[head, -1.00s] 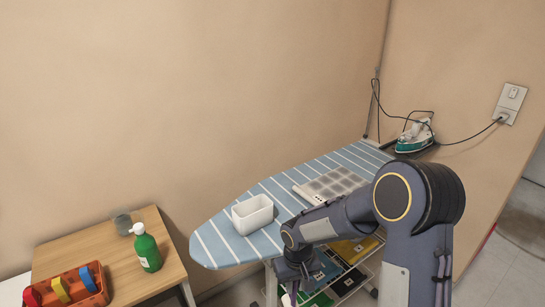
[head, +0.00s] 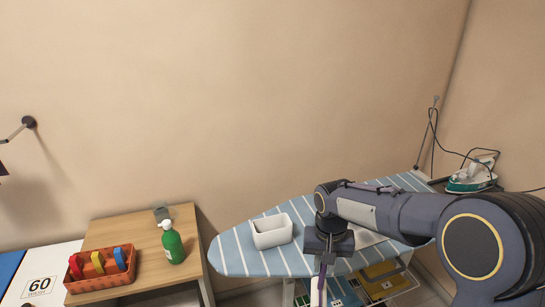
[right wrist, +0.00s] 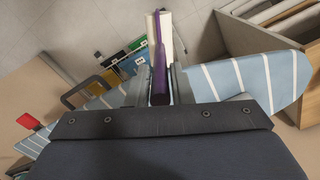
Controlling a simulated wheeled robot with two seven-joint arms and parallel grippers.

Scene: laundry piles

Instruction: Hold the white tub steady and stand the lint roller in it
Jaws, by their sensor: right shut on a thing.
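The white tub (head: 273,241) stands upright on the blue striped ironing board (head: 236,255), near its left end. My right gripper (head: 319,268) is to the right of the tub and nearer to me, pointing down, apart from the tub. My left gripper is not in view.
A green pump bottle (head: 173,243), a grey cup (head: 161,214) and an orange basket (head: 100,270) of coloured items are on the wooden table (head: 140,235) at left. An iron (head: 472,178) stands at the board's far right.

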